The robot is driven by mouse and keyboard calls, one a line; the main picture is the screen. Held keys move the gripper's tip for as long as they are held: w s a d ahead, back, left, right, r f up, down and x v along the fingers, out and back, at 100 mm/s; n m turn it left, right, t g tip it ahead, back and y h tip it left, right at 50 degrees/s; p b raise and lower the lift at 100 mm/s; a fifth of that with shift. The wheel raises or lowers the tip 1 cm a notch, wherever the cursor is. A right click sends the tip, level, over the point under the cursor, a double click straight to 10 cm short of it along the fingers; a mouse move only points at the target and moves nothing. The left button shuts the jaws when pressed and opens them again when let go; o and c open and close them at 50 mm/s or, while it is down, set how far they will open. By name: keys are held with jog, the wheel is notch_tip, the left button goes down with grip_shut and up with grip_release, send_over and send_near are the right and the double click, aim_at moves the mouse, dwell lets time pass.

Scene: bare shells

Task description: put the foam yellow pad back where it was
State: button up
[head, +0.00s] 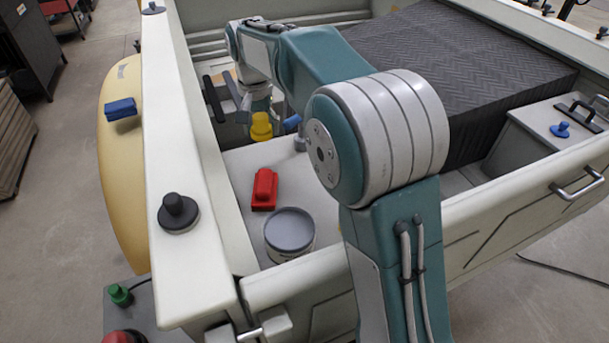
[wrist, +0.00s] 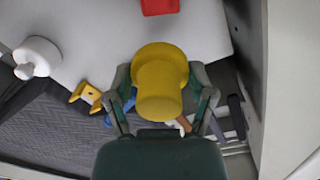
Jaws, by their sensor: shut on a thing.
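The yellow pad (wrist: 160,78) has a round, wide top and a narrower knob, and sits between the two fingers of my gripper (wrist: 161,92) in the wrist view. The fingers are shut on it from both sides. In the head view the yellow pad (head: 261,127) shows below my gripper (head: 258,107), over the far part of the pale deck (head: 228,165). My arm partly hides that area. I cannot tell whether the pad touches the deck or hangs above it.
A red block (head: 264,189) and a grey-topped round tin (head: 289,231) stand nearer on the deck. A blue block (head: 121,108) lies on the yellow curved shell at left. A dark knob (head: 178,211) sits on the white side rail.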

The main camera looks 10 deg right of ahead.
jog(key=shift+w, duration=0.25)
jog(key=s+d+f, duration=0.2)
jog(key=d, duration=0.1)
jog(key=s+d+f, duration=0.2)
jog(key=d+f, duration=0.1)
jog(key=d, duration=0.1)
jog(key=s+d+f, duration=0.2)
jog(key=d+f, duration=0.1)
jog(key=d, duration=0.1)
jog(key=shift+d+f, duration=0.1)
jog(key=shift+d, duration=0.15)
jog(key=d+f, duration=0.2)
jog(key=d, duration=0.1)
jog(key=shift+s+f, duration=0.2)
jog(key=shift+s, duration=0.1)
notch_tip(320, 180, down, 2)
jog(key=shift+f, duration=0.1)
jog(key=shift+a+f, duration=0.1)
jog(key=shift+a, duration=0.55)
jog(key=o, duration=1)
jog(key=shift+d, duration=0.15)
jog(key=shift+c, duration=0.2)
jog(key=shift+d, duration=0.3)
jog(key=shift+a, duration=0.1)
